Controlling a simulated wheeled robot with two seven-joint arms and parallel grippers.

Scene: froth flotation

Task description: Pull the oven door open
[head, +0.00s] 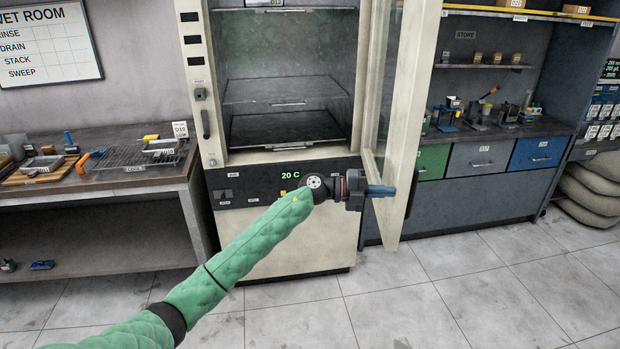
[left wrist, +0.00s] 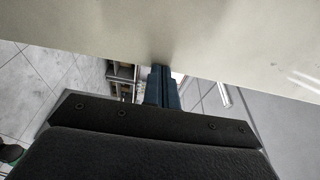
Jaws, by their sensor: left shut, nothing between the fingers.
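The oven (head: 281,228) is a tall beige cabinet with a dark panel reading 20 C and bare shelves inside. Its glazed door (head: 402,130) stands swung out on the right side, so the chamber is open to view. A dark handle (head: 412,194) shows partly beyond the door's free edge. My left gripper (head: 393,190) is shut and empty, its blue fingers overlapping the door frame. In the left wrist view, the shut fingers (left wrist: 162,80) reach the lower edge of the pale door panel (left wrist: 110,35); I cannot tell if they touch. My right gripper is not in view.
A bench (head: 105,172) with a wire rack and small tools stands left of the oven. A grey workbench with drawers (head: 481,160) and shelves stands behind the door on the right. The tiled floor (head: 450,290) in front is clear.

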